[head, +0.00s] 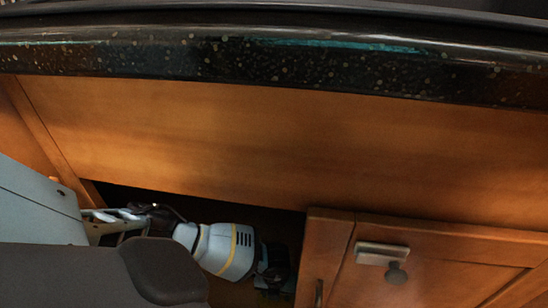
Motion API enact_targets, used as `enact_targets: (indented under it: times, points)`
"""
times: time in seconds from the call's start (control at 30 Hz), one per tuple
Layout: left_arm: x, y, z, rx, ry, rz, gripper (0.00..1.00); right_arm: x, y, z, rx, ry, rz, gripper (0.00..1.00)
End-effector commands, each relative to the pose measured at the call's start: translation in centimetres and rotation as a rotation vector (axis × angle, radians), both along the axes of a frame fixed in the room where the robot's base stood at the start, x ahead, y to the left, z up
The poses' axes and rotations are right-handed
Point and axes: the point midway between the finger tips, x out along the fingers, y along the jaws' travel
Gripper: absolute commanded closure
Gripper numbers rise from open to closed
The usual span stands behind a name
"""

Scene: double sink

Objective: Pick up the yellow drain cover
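No yellow drain cover shows in the head view, and neither does the inside of a sink. A pale arm link of mine with a thin yellow band comes in from the left, low in the picture, in front of a dark opening. At its right end is a dark, shadowed part that seems to be my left gripper (272,268). Its fingers cannot be made out, and I see nothing held in it. My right gripper is not in view.
A dark speckled counter edge (270,68) crosses the top. Below it is a wooden cabinet panel (270,145).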

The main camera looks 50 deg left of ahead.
Motion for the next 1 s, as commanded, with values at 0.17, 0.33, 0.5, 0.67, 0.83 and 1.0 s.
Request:
enact_targets:
  times: [0.17, 0.33, 0.5, 0.67, 0.83, 1.0]
  points:
    - [-0.05, -0.41, -0.37, -0.001, -0.002, -0.001, 0.49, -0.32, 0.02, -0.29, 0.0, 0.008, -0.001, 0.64]
    - [-0.04, -0.4, -0.32, -0.001, -0.002, -0.001, 0.49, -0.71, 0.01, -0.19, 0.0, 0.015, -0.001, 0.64]
    - [-0.05, -0.39, -0.32, 0.0, -0.001, -0.001, 0.67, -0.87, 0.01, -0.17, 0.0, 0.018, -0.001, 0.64]
    - [-0.05, -0.39, -0.33, 0.0, -0.001, -0.001, 0.88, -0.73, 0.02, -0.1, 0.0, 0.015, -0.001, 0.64]
    - [-0.04, -0.38, -0.32, 0.0, -0.001, -0.001, 0.97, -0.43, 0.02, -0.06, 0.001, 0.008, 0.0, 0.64]
    - [-0.04, -0.36, -0.31, 0.0, -0.001, -0.001, 0.97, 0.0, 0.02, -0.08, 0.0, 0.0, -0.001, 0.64]
